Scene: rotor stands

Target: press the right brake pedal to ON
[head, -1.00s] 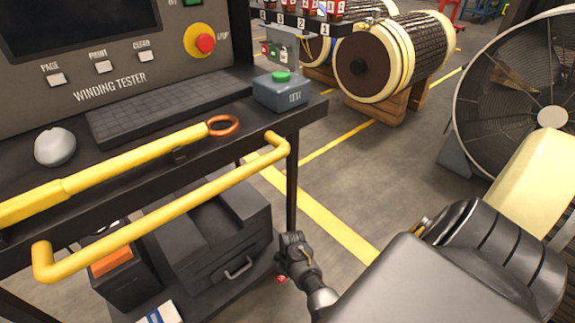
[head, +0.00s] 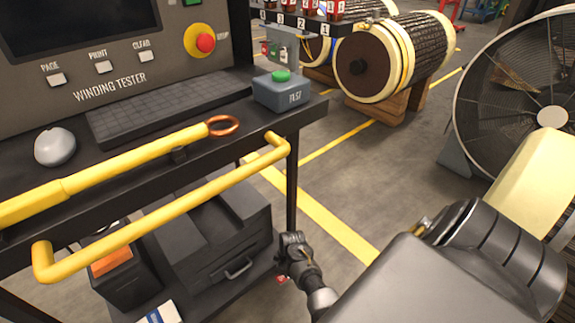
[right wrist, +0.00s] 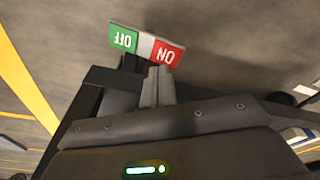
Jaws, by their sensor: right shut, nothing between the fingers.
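The brake pedal shows in the right wrist view as a plate with a green OFF end (right wrist: 124,39) and a red ON end (right wrist: 166,54), lettering upside down. In the head view only a small red patch of it (head: 282,280) shows beside my gripper, low by the cart's leg. My right gripper (head: 290,243) points down near the floor. In the right wrist view its fingers (right wrist: 158,74) are shut and empty, with the tips at the plate's near edge by the red end. I cannot tell whether they touch it. My left gripper is out of view.
A black cart with a yellow handrail (head: 170,213) and a lower shelf of cases (head: 210,235) stands at the left. A large fan (head: 515,95) and a wound rotor on wooden stands (head: 395,60) are farther off.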

